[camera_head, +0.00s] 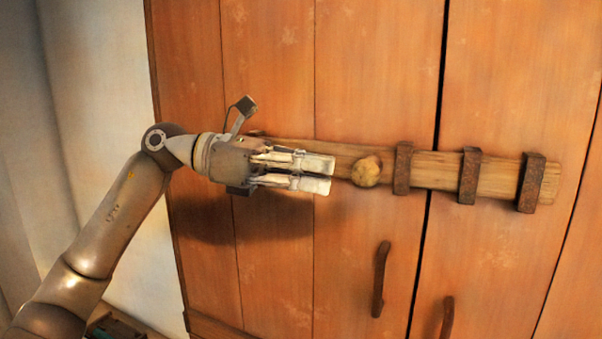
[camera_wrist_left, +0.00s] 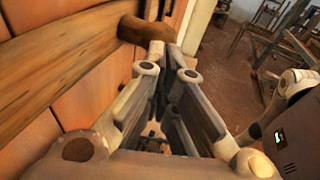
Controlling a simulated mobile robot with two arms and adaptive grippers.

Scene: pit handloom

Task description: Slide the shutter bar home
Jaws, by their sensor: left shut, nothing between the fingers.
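The wooden shutter bar (camera_head: 436,170) lies across two orange-brown plank shutters. It runs through three rusty iron brackets, the left one (camera_head: 402,168), the middle one (camera_head: 469,176) and the right one (camera_head: 531,183). Its right end shows a little past the right bracket. A round wooden knob (camera_head: 366,171) stands out from the bar left of the brackets. My left gripper (camera_head: 332,175) is shut and empty, just left of the knob, hiding part of the bar. The left wrist view shows the knob (camera_wrist_left: 143,29) close beyond the fingertips (camera_wrist_left: 166,50); contact cannot be told. My right gripper is not in view.
Two dark curved handles, the left (camera_head: 380,279) and the right (camera_head: 447,318), stick out below the bar. A pale wall (camera_head: 95,60) stands at the left. The wrist view shows a brown floor (camera_wrist_left: 220,70) and a wooden frame (camera_wrist_left: 268,30) farther off.

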